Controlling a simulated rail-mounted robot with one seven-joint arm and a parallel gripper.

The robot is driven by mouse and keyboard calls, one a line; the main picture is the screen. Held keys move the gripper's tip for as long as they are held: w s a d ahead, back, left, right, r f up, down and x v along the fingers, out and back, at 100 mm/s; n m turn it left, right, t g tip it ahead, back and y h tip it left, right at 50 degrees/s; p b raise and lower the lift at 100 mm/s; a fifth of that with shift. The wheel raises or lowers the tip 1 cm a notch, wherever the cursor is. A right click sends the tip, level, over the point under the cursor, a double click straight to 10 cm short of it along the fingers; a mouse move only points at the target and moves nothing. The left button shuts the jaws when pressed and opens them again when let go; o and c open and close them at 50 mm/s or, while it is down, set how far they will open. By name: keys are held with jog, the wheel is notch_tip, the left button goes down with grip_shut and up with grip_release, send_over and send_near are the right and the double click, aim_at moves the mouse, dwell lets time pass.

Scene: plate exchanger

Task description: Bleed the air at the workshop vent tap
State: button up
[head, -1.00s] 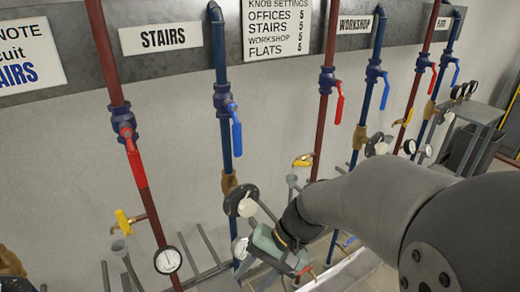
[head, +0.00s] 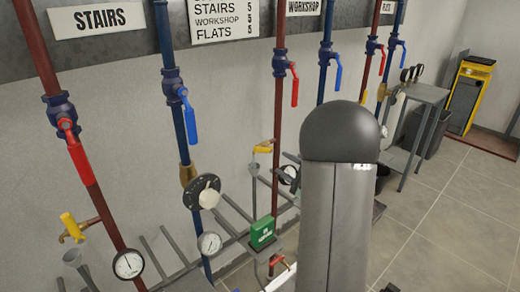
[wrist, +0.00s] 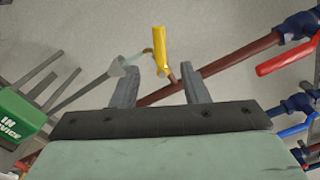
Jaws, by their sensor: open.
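The workshop vent tap has a yellow handle (head: 262,148) and sits on the red pipe (head: 279,120) below the WORKSHOP sign (head: 304,7). In the wrist view its yellow handle (wrist: 160,48) is just beyond my gripper (wrist: 159,70), roughly centred between the two fingertips. My gripper is open, with nothing between its fingers. A grey funnel (wrist: 121,69) is close to the left fingertip. A pale piece joins tap and funnel; I cannot tell if it is spout or water.
A green IN SERVICE block (head: 262,233) stands low, left of my arm. A gauge (head: 289,174) and red lever valve (head: 294,85) are on or near the workshop pipe. The stairs tap (head: 72,227) is far left. Open floor (head: 450,220) lies at right.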

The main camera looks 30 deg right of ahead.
aim_at(262, 151)
jog(key=p+x, duration=0.1)
jog(key=x, duration=1.1)
jog(key=shift+p, duration=0.3)
jog(key=shift+c, duration=0.3)
grip_shut()
